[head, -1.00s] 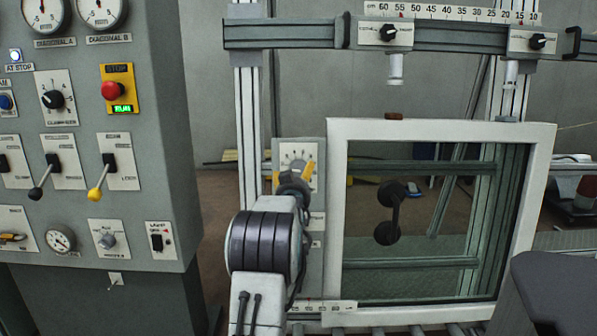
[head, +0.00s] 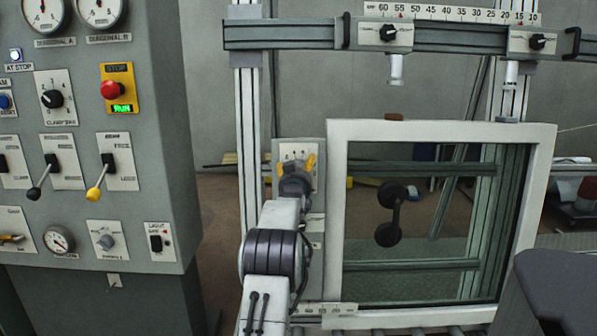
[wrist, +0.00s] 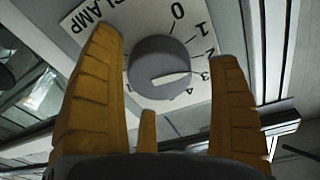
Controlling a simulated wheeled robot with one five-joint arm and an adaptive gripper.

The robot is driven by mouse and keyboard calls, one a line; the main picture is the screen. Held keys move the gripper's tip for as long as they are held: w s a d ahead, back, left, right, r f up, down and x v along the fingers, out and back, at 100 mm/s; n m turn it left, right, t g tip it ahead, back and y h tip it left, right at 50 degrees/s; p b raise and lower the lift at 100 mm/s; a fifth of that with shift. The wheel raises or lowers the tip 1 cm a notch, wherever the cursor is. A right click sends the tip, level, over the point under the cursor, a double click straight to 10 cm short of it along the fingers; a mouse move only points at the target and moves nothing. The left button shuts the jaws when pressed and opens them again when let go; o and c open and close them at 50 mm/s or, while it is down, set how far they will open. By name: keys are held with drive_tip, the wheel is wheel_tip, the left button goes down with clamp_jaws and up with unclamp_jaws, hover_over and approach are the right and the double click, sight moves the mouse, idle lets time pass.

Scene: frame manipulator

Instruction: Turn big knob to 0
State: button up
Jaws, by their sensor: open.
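The big knob (wrist: 160,67) is a round dark grey dial with a white pointer line. It sits on a pale plate (head: 299,150) marked CLAMP, with numbers from 0 upward. In the wrist view its pointer aims at about the 3; the 0 is above it. My gripper (head: 295,165) is in front of this plate and hides the knob in the head view. In the wrist view my gripper (wrist: 165,52) is open, its yellow fingers left and right of the knob. I cannot tell whether they touch it.
A white-framed window (head: 440,125) stands close to the right of my arm. A grey control cabinet (head: 160,180) with gauges, levers and a smaller black knob (head: 52,99) is at the left. A metal rail (head: 290,33) crosses above.

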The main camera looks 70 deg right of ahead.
drive_tip(key=shift+d, duration=0.3)
drive_tip(key=shift+c, duration=0.2)
drive_tip(key=shift+r, duration=0.15)
drive_tip(key=c, duration=1.2)
